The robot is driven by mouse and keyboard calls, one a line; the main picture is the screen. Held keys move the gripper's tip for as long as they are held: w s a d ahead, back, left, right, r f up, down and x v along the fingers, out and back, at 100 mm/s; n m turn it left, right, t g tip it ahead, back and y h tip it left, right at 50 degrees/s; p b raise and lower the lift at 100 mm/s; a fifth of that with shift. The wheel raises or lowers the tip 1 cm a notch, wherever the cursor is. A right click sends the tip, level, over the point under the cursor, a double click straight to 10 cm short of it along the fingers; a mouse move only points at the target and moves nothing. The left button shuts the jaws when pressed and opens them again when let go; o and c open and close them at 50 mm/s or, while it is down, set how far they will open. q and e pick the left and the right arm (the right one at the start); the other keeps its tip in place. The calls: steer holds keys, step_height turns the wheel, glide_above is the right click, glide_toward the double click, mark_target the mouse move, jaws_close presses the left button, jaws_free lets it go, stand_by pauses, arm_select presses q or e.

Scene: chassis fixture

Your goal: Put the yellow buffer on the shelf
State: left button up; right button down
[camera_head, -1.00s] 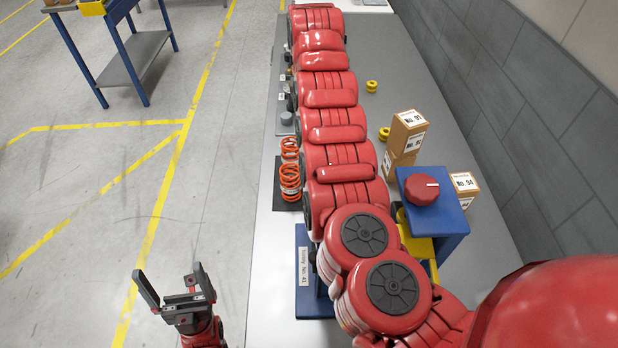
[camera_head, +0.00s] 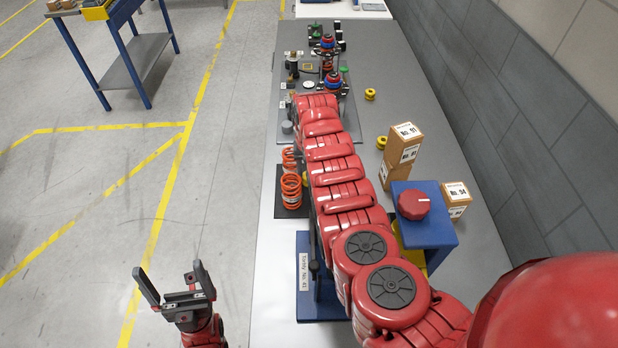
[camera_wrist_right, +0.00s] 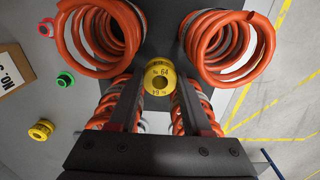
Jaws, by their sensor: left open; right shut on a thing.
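A yellow buffer (camera_wrist_right: 159,76) marked No. 64 sits between the fingertips of my right gripper (camera_wrist_right: 158,88) in the right wrist view. The gripper is shut on it, among orange springs. In the head view my right arm hides this gripper; a small yellow patch (camera_head: 305,180) shows beside the springs. My left gripper (camera_head: 178,295) is open and empty over the floor, left of the table. Two other yellow buffers (camera_head: 370,94) (camera_head: 382,143) lie on the grey table. A blue-framed stand with a grey lower shelf (camera_head: 137,68) is at upper left.
Orange springs (camera_head: 291,190) stand on a dark plate at the table's left edge. Cardboard boxes (camera_head: 404,148) and a blue fixture with a red knob (camera_head: 413,205) stand right of my arm. Assembled parts (camera_head: 330,62) are at the far end.

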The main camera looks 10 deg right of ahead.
step_height(320, 180, down, 2)
steer(key=shift+s+f, duration=0.1)
steer(key=shift+f, duration=0.4)
steer(key=shift+f+b, duration=0.15)
steer(key=shift+b, duration=0.25)
steer(key=shift+c, duration=1.7)
jaws_free()
